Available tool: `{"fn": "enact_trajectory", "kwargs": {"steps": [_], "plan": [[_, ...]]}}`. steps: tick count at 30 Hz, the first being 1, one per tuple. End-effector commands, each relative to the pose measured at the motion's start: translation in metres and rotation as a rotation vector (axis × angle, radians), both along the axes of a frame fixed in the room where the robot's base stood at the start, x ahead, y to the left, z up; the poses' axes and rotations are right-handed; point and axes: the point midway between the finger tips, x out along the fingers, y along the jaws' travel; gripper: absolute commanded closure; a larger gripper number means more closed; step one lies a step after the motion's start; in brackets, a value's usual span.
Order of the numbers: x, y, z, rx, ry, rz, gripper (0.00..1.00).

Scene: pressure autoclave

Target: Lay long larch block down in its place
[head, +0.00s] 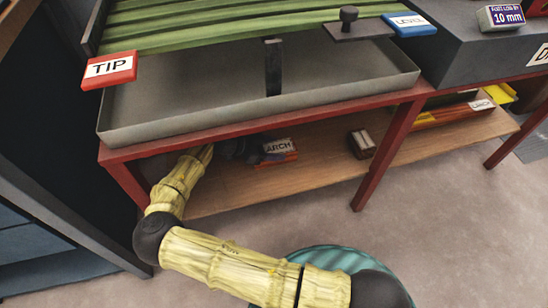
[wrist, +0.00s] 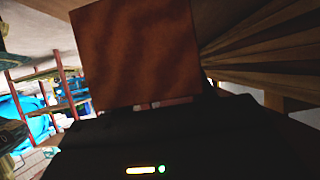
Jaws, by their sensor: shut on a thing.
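My gripper (head: 255,150) reaches in under the red-framed table and is shut on a block (head: 280,158) over the lower shelf. The block has orange-brown sides and a white label, of which "ARCH" shows in the head view. In the wrist view the block's reddish-brown face (wrist: 135,55) stands large above my dark gripper body. My gripper's fingertips are mostly hidden there. I cannot tell whether the block touches the shelf.
The wooden lower shelf (head: 320,172) has bare room around the block. A small dark block (head: 362,143) with a white label sits to its right. Long orange and yellow pieces (head: 440,114) lie farther right. A red table leg (head: 385,155) stands in front, and the grey tray (head: 190,105) is overhead.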

Motion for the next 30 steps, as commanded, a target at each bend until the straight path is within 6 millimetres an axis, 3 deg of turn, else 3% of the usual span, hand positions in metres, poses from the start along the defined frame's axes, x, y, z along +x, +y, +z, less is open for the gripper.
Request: {"fn": "enact_trajectory", "kwargs": {"steps": [8, 19, 20, 23, 30], "plan": [[0.001, -0.001, -0.045, -0.003, -0.001, 0.0, 0.76], [0.0, -0.001, -0.048, -0.001, 0.0, -0.001, 0.76], [0.0, -0.001, -0.049, 0.0, 0.001, -0.002, 0.44], [0.0, -0.001, -0.048, 0.0, 0.0, -0.001, 0.24], [0.0, -0.001, -0.048, 0.0, 0.0, -0.001, 0.24]]}}
